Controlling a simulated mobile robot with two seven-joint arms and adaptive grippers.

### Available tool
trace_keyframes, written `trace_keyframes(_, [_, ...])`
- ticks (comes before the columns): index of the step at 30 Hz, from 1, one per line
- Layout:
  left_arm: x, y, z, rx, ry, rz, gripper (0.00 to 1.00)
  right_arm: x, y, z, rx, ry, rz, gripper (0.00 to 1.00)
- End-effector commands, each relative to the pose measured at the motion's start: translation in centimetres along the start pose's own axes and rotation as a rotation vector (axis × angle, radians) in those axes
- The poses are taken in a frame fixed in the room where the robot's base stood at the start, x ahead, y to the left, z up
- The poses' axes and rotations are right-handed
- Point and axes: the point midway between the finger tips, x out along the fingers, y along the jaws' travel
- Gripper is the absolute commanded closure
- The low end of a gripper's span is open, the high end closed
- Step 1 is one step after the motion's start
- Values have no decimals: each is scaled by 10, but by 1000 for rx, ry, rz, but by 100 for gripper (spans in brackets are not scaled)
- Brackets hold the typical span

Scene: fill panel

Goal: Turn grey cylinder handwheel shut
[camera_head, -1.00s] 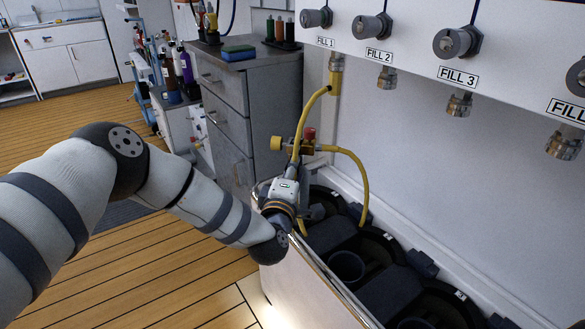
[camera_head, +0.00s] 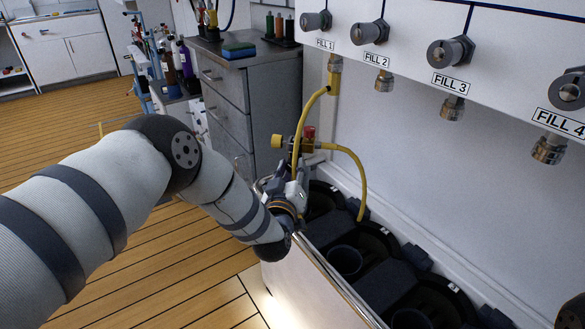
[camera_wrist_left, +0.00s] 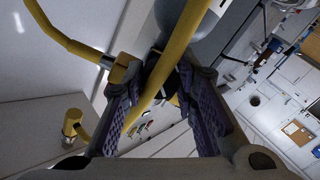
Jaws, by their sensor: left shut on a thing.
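My right gripper is not in view.
The yellow hose (camera_head: 306,122) runs from the FILL 1 fitting (camera_head: 335,75) to a brass connector with a red knob (camera_head: 309,133) just above my gripper. Dark empty cylinder bays (camera_head: 346,262) lie to the right. A grey drawer cabinet (camera_head: 245,100) stands behind.

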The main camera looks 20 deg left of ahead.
Motion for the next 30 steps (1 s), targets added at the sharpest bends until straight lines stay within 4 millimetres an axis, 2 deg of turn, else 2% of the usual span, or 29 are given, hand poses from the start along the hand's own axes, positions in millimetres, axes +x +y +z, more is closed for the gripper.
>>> trace_keyframes(18, [0,0,-1,558,15,2,100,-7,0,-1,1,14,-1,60])
trace_keyframes(30, [0,-2,-1,773,21,1,100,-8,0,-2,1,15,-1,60])
